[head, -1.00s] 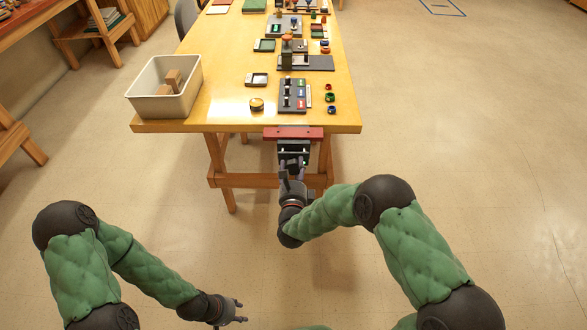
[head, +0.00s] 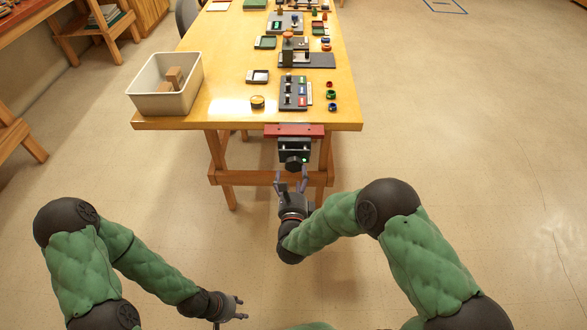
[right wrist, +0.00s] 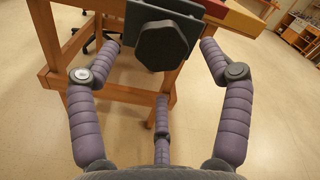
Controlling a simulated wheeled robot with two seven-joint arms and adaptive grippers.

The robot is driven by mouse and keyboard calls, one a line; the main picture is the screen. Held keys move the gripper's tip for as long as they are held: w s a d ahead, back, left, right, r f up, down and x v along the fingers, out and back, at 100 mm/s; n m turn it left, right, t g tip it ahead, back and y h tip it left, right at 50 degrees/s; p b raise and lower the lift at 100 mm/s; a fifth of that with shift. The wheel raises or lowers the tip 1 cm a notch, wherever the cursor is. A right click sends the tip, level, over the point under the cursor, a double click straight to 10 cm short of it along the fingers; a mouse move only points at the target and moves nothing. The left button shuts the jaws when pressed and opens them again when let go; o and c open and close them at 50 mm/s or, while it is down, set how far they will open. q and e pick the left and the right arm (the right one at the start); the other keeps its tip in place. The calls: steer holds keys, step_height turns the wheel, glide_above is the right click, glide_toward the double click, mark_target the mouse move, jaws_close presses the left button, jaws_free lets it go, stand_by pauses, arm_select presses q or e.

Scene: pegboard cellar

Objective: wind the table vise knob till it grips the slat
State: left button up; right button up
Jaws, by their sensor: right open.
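The table vise (head: 294,147) is mounted at the table's near edge, with its dark knob (head: 292,164) facing me. The knob is a dark faceted disc in the right wrist view (right wrist: 162,54). A red bar (head: 294,130), apparently the slat, lies across the vise top; I cannot tell whether the jaws touch it. A small green spot shows beside the knob. My right gripper (head: 291,179) is open just short of the knob; its purple fingers are spread to either side, apart from it. My left gripper (head: 239,308) is open and empty, low and away from the table.
The yellow table (head: 210,108) carries a white bin (head: 165,86) with wooden blocks, a dark switch panel (head: 294,92), a round wooden piece (head: 257,102) and small coloured rings. Wooden table legs (head: 220,165) stand behind the vise. The floor to the right is clear.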

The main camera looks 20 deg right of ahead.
steer(key=v, duration=0.7)
stand_by(0.4)
step_height(320, 180, down, 12)
steer(key=s+a+n+g+y+p, duration=0.2)
steer(key=n+g+y+p, duration=0.4)
steer(key=n, duration=0.7)
steer(key=s+f+n+g+y, duration=0.1)
steer(key=s+f+n+g, duration=0.1)
steer(key=s, duration=0.4)
steer(key=s+a+f+n+g+y+p, duration=0.1)
steer(key=s+f+n+g, duration=0.1)
steer(key=s+n+g, duration=0.3)
steer(key=s+a+f+n+g+y, duration=0.1)
steer(key=s+f+n+g, duration=0.1)
steer(key=s+n+g, duration=0.2)
steer(key=s+n, duration=0.2)
steer(key=n, duration=0.1)
steer(key=shift+s+f, duration=0.4)
